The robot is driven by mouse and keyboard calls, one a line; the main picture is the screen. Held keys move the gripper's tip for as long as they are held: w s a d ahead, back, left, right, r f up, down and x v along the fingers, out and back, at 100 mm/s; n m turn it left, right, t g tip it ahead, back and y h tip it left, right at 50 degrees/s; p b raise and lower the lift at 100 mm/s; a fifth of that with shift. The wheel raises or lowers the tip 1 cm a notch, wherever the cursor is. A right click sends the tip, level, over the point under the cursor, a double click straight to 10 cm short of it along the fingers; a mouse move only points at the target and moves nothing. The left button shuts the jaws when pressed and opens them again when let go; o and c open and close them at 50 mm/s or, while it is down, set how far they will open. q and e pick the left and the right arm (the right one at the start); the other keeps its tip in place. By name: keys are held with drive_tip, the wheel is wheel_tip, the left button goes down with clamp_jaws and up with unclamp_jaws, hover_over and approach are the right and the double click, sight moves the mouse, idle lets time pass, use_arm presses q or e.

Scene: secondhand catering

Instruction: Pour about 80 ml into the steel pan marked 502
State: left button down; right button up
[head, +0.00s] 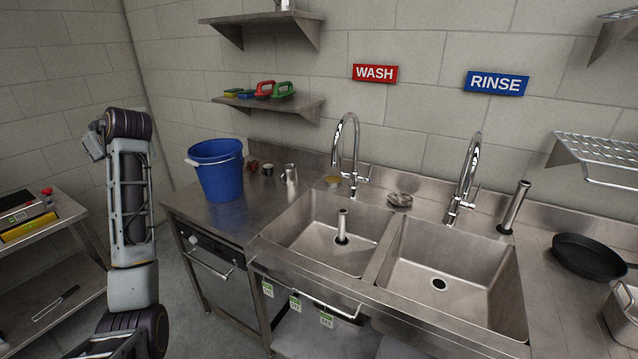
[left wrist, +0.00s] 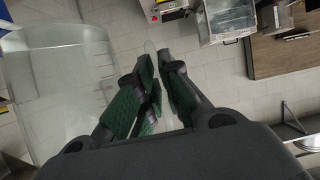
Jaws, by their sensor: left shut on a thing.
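In the left wrist view my left gripper (left wrist: 160,58), with green finger pads, is shut on a thin clear part. That part looks like the handle of the large clear container (left wrist: 62,85) on the left of that view. I cannot tell whether the container holds liquid. My right gripper is not in view.
The head view shows a double sink (head: 384,250) with two taps, a blue bucket (head: 220,172) at the counter's left end and a black frying pan (head: 588,257) on the right. A low steel table (head: 70,240) stands at left. Floor shows between table and counter.

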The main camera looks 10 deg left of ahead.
use_arm(q)
drive_tip(key=w+d+f+m+t+h, duration=0.3)
drive_tip(key=w+d+f+m+t, duration=0.15)
drive_tip(key=d+f, duration=0.6)
drive_tip(key=w+d+f+m+t+h, duration=0.3)
drive_tip(key=d+f+m+t, duration=0.15)
drive_tip(key=d+f, duration=0.6)
drive_tip(key=s+d+f+m+h, duration=0.3)
drive_tip(key=s+d+f, duration=0.2)
drive_tip(key=d+f, duration=0.4)
drive_tip(key=s+d+f+m+t+h, duration=0.1)
drive_tip(key=s+d+f+m+h, duration=0.2)
drive_tip(key=d+f, duration=0.7)
drive_tip(key=shift+s+d+f+t+h, duration=0.25)
drive_tip(key=shift+s+d+h, duration=0.7)
drive_tip(key=shift+d, duration=3.05)
drive_tip(key=shift+s+d+r+y, duration=0.1)
drive_tip(key=shift+s+d+y, duration=0.25)
drive_tip(key=shift+y, duration=0.1)
